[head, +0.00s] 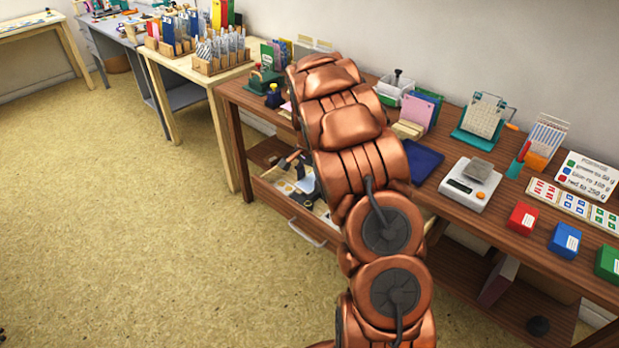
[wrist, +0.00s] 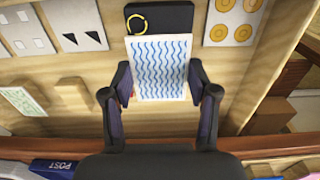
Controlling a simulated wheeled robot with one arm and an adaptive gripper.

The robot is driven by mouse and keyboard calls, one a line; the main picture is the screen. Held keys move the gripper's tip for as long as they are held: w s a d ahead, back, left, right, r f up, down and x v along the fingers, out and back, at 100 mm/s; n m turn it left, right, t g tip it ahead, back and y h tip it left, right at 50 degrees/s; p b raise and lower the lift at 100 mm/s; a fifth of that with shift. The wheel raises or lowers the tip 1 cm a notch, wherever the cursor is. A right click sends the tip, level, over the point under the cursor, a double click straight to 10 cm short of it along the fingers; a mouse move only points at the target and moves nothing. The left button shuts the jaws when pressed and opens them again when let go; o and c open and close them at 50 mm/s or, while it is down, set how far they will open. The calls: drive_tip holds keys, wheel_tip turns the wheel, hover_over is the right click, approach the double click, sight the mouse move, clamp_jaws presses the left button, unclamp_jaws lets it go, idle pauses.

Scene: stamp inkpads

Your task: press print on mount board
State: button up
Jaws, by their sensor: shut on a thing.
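A white print with blue wavy lines (wrist: 158,62) is between the two dark fingers of my gripper (wrist: 161,82), which is shut on its side edges. Just beyond it, a black board with a yellow ring (wrist: 172,17) shows in the wrist view; the print overlaps its near part. I cannot tell whether the print touches it or is above it. In the head view my gripper (head: 304,180) is low in the open drawer (head: 299,226), largely hidden by my arm. I cannot tell which board is the mount board.
In the wrist view, a card with black shapes (wrist: 74,24) lies left and one with orange rings (wrist: 234,20) lies right. Wooden blocks (wrist: 74,92) and a green-patterned card (wrist: 22,101) are at left. The table (head: 453,212) above holds a scale (head: 470,187) and colored boxes.

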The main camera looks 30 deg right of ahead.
drive_tip(key=shift+f+b, duration=0.4)
drive_tip(key=shift+f, duration=1.55)
drive_tip(key=o, duration=0.9)
drive_tip(key=shift+c, duration=0.7)
